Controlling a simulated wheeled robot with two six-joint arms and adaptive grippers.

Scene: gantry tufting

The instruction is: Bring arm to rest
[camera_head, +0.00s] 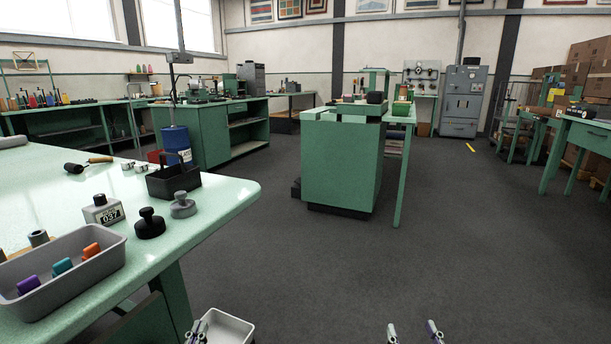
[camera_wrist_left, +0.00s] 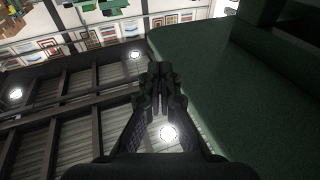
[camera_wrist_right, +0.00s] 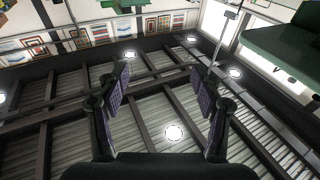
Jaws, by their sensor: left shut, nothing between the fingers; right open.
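My left gripper (camera_head: 197,331) shows at the bottom edge of the head view, in front of a white tray and right of the near table's leg. In the left wrist view its fingers (camera_wrist_left: 160,75) are together with nothing between them. My right gripper (camera_head: 415,332) is at the bottom edge of the head view, right of centre, over the dark floor. In the right wrist view its fingers (camera_wrist_right: 158,85) stand wide apart and empty. Both wrist views look up at the ceiling beams and lamps. Most of both arms is out of the head view.
The near green table (camera_head: 215,200) at left bears a grey tray (camera_head: 82,285) with coloured pieces, a black caddy (camera_head: 173,182) and round-knobbed weights. A white tray (camera_head: 235,325) is beside my left gripper. A green cabinet (camera_head: 340,165) stands ahead. The floor (camera_head: 450,240) between is clear.

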